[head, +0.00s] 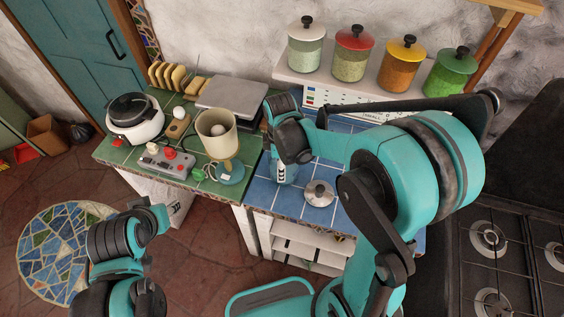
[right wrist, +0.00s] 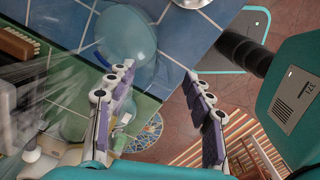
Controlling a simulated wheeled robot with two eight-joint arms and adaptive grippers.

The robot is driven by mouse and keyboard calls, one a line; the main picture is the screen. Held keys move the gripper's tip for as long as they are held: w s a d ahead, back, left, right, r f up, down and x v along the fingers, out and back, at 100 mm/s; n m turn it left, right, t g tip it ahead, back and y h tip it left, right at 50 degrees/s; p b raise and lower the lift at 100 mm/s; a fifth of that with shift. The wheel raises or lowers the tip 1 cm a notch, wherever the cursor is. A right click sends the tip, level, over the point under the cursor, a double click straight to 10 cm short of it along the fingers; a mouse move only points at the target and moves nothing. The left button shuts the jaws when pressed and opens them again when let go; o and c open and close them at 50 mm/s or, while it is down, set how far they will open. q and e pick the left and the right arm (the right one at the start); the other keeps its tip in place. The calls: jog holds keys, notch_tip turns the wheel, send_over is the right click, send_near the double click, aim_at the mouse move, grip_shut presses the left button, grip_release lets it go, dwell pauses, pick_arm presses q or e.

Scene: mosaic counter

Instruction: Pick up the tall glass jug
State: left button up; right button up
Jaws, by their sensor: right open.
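The tall glass jug is a clear, pale blue vessel. In the right wrist view the jug (right wrist: 125,38) stands on the blue tiles at top left, beyond the tip of the left finger. In the head view only part of the jug (head: 284,173) shows, below my right gripper (head: 290,140), which hides the rest. In the right wrist view my right gripper (right wrist: 158,76) is open with nothing between its fingers. My left arm is at lower left in the head view, over the floor; its gripper's (head: 148,212) finger state is not clear.
A metal lid (head: 319,193) lies right of the jug on the blue tiles. On the green tiles stand a cream-shaded lamp (head: 216,138), a control box (head: 166,160) and a white cooker (head: 133,120). Several jars (head: 350,55) fill the shelf behind. A stove (head: 500,240) is at right.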

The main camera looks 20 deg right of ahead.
jog(key=b, duration=0.1)
send_over(279, 185)
notch_tip(279, 185, down, 6)
jog(key=shift+f, duration=0.2)
grip_shut()
